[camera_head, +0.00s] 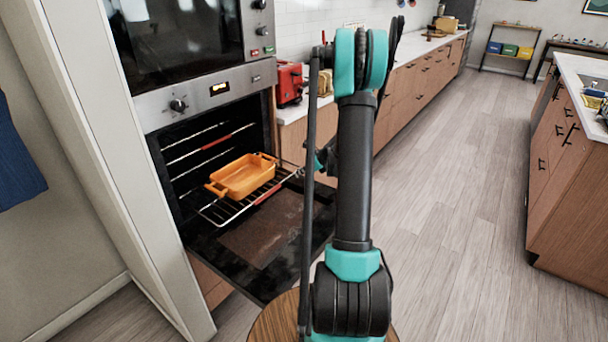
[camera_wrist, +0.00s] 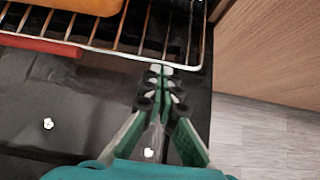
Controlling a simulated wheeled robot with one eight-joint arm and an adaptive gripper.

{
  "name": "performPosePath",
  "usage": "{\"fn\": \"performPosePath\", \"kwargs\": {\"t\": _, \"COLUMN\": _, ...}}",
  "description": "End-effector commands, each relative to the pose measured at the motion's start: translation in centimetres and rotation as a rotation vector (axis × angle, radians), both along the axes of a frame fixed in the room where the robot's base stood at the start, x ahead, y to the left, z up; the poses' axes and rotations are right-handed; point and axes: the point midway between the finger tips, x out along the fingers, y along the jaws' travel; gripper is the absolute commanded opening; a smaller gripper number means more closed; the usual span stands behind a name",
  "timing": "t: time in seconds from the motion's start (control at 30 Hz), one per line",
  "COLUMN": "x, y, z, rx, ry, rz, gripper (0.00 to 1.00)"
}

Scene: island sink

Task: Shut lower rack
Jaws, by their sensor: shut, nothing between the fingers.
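The oven (camera_head: 205,110) stands at the left with its door (camera_head: 265,245) folded down. The lower rack (camera_head: 222,216) is pulled part way out over the open door. An orange baking dish (camera_head: 242,177) sits on it. A red strip (camera_head: 268,193) runs along the rack's front; the strip also shows in the wrist view (camera_wrist: 40,45). My gripper (camera_wrist: 161,70) is shut and empty, its tips at the rack's front wire (camera_wrist: 110,52) near the right corner. I cannot tell whether they touch. In the head view my arm partly hides the gripper.
An upper rack (camera_head: 205,145) with a red strip sits inside the oven. A red toaster (camera_head: 289,83) stands on the counter to the right. A wooden cabinet front (camera_wrist: 265,45) is close at the right of the gripper. Open floor (camera_head: 460,200) lies to the right.

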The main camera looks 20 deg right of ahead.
Motion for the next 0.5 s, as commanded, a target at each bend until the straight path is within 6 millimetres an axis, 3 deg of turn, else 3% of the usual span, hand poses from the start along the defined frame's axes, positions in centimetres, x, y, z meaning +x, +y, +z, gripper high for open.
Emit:
{"fn": "performPosePath", "kwargs": {"t": 0.33, "x": 0.2, "y": 0.1, "z": 0.0, "rx": 0.0, "ry": 0.0, "rz": 0.001, "gripper": 0.0}}
{"fn": "performPosePath", "kwargs": {"t": 0.5, "x": 1.4, "y": 1.1, "z": 0.0, "rx": -0.001, "ry": 0.0, "rz": 0.004, "gripper": 0.0}}
